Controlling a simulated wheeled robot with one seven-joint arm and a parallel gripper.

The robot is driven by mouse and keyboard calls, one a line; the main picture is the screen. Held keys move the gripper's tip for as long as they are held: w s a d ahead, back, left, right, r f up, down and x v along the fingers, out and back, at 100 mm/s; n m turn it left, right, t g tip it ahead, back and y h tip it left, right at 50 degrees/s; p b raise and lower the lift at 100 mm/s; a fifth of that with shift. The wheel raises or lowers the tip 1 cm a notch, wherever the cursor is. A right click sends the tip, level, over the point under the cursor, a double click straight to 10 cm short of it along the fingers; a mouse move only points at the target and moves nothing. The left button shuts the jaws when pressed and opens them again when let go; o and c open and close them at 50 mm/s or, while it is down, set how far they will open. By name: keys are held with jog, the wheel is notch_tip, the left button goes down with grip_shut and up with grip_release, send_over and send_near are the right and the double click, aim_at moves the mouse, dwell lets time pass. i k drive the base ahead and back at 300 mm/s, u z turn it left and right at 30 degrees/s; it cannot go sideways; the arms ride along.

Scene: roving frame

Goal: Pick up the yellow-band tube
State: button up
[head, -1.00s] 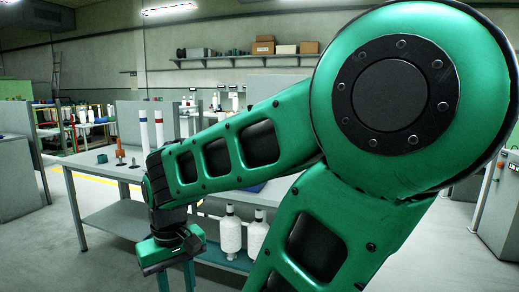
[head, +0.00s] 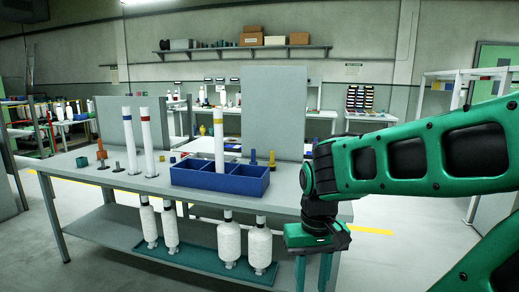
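The yellow-band tube (head: 219,142) is white and stands upright in the blue compartment box (head: 192,179) on the grey table, seemingly in its middle compartment. The box wall hides its foot.
A blue-band tube (head: 130,142) and a red-band tube (head: 147,142) stand left of the box. An orange piece (head: 101,152) and small pegs stand nearby. A grey panel (head: 275,110) rises behind. White bobbins (head: 229,240) hang below the tabletop (head: 120,182).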

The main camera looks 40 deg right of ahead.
aim_at(218, 112)
jog(key=i, duration=2.3)
jog(key=z, duration=0.15)
